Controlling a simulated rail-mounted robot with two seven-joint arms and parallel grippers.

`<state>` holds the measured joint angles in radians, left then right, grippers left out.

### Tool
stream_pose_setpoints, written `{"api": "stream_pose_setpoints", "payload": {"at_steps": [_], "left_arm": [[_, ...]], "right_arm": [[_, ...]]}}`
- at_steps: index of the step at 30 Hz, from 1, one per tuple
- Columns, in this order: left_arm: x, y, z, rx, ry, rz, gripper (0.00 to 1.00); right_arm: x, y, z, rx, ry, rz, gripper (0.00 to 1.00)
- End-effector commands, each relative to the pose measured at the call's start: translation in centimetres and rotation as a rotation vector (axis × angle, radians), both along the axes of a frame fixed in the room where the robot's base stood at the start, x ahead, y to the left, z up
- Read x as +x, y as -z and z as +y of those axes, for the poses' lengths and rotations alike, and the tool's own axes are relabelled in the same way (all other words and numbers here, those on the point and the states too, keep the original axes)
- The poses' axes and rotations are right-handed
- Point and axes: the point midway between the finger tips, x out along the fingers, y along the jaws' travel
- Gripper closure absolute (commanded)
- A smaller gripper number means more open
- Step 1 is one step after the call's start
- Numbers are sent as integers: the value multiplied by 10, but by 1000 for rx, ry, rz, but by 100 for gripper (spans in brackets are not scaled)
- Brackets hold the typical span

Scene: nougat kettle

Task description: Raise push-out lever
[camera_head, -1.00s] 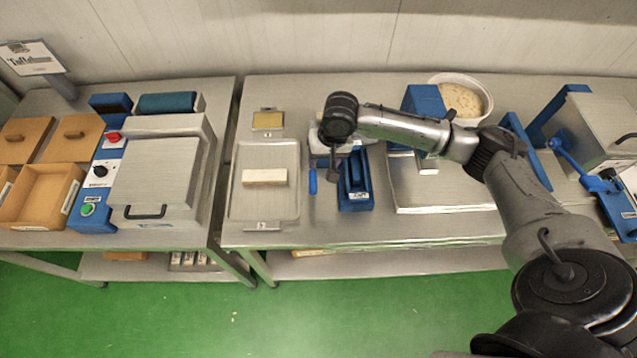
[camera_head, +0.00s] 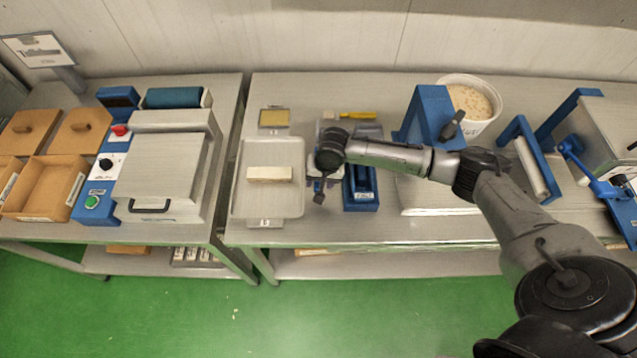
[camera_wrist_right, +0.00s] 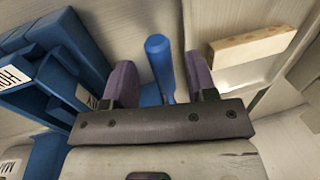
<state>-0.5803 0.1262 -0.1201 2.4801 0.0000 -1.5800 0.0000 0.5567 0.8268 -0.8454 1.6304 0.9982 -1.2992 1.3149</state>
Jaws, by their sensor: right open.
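In the right wrist view, a round blue lever handle (camera_wrist_right: 158,62) stands between the two purple fingers of my right gripper (camera_wrist_right: 161,84). The fingers are open, with a gap showing on each side of the handle. In the head view my right gripper (camera_head: 319,190) is over the table, just left of a labelled blue block (camera_head: 361,190); the wrist hides the lever there. Blue parts with labels (camera_wrist_right: 35,75) show at the left of the wrist view. My left gripper is in neither view.
A metal tray (camera_head: 243,200) with a pale bar (camera_head: 269,174) lies left of the gripper. A yellow-handled tool (camera_head: 357,115) lies behind it. A blue upright (camera_head: 425,118) and a white tub (camera_head: 492,123) stand to the right. A machine (camera_head: 160,175) stands on the left table.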

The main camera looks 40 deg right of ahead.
Motion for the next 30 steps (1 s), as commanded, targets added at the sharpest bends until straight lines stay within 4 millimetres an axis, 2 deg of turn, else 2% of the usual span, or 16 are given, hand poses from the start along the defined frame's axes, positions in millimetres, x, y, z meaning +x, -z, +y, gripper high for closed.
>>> {"api": "stream_pose_setpoints", "payload": {"at_steps": [6,18,30], "left_arm": [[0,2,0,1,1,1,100],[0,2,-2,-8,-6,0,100],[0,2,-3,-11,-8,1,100]], "right_arm": [[2,16,2,0,0,0,48],[3,20,3,-1,-1,-1,48],[3,19,3,-1,0,-1,87]]}}
